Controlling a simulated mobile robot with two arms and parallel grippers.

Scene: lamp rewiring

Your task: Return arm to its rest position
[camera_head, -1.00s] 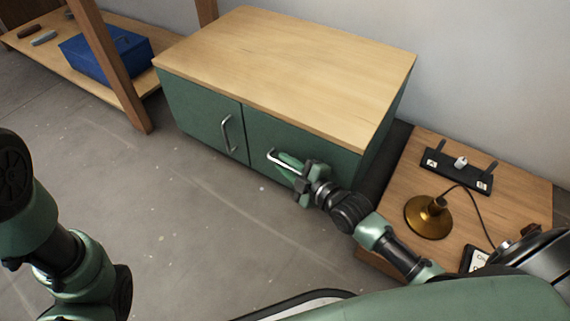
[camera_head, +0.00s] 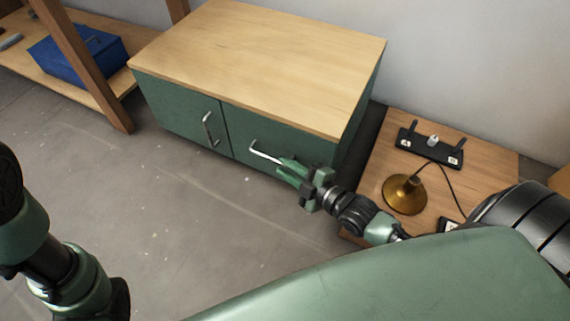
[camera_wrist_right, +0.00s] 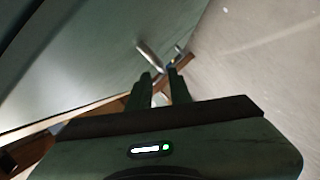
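My right gripper (camera_head: 281,166) is in front of the green cabinet's right door (camera_head: 262,132), at the right end of that door's silver handle (camera_head: 264,153). In the right wrist view, its two dark green fingers (camera_wrist_right: 162,80) are apart with nothing held between them. The handle (camera_wrist_right: 150,56) shows just beyond the fingertips there; whether they touch it I cannot tell. The right forearm reaches in from the lower right. My left arm (camera_head: 50,255) shows at the left edge, but its gripper is out of view.
The cabinet's wooden top (camera_head: 262,62) is bare and both doors look shut. A low wooden table (camera_head: 375,205) at the right holds a brass lamp base (camera_head: 404,196) and a black holder (camera_head: 432,148). A blue toolbox (camera_head: 78,55) sits on a shelf at the left. The floor in front is clear.

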